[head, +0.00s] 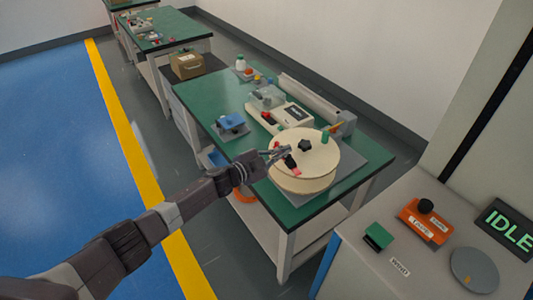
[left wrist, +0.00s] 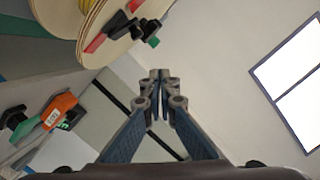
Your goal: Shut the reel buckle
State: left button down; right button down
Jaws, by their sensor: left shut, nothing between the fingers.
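The reel (head: 322,158) is a pale wooden disc lying on a grey plate on the green bench. It has a black star knob (head: 305,145) at its middle and a green peg (head: 325,137) near its far edge. The buckle, a small black piece (head: 289,161) with a red part (head: 296,171), is at the reel's near left edge. My left gripper (head: 286,149) is shut and empty beside the buckle, partly over the disc. In the left wrist view its closed fingertips (left wrist: 160,76) are apart from the reel (left wrist: 95,20) and its red strip (left wrist: 96,43). My right gripper is not in view.
A white device (head: 293,114) and a blue object on a grey plate (head: 231,124) stand farther back on the bench. A console with an orange box (head: 423,217), a green button (head: 378,236) and an IDLE display (head: 508,227) is at the right.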

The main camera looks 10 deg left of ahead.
pick_arm(q)
jog(key=v, duration=0.8)
jog(key=shift+w+a+b, duration=0.3)
jog(key=shift+a+b, duration=0.05)
jog(key=shift+a, duration=0.1)
jog(key=shift+r, duration=0.15)
